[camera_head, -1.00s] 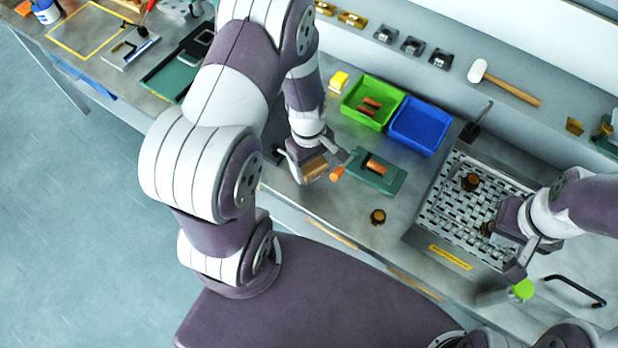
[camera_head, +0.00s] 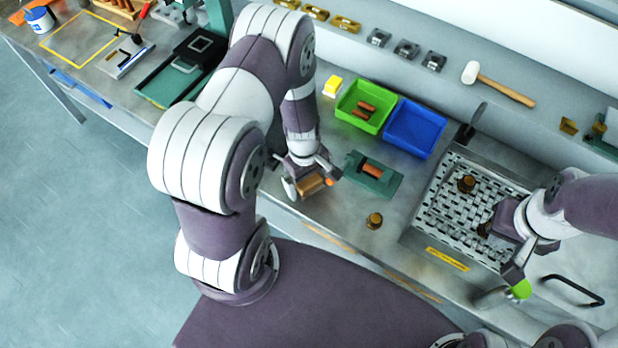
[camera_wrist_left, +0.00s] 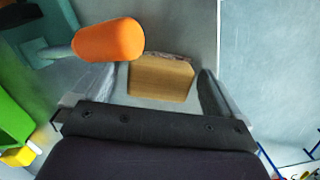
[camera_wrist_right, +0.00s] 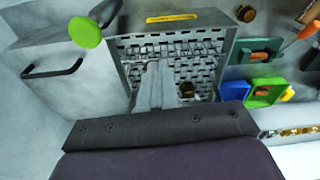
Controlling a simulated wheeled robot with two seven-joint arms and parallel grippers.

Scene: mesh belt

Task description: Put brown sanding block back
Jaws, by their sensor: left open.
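The brown sanding block (camera_head: 312,187) is at my left gripper (camera_head: 312,180), near the bench's front edge. In the left wrist view, the block (camera_wrist_left: 160,78) sits between the two spread fingers, with a gap on the right side. I cannot tell whether it rests on the bench. An orange cylindrical handle (camera_wrist_left: 108,40) stands close beside the left finger in that view; its end also shows in the head view (camera_head: 328,182). My right gripper (camera_wrist_right: 157,75) is over the mesh tray, its fingers together, with nothing visible between them.
A green holder (camera_head: 352,167) with an orange-brown piece lies right of my left gripper. Behind are a green bin (camera_head: 345,108) and a blue bin (camera_head: 415,128). A brown knob (camera_head: 375,220) stands left of the mesh tray (camera_head: 440,205). A green-tipped lever (camera_head: 520,290) is near my right gripper.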

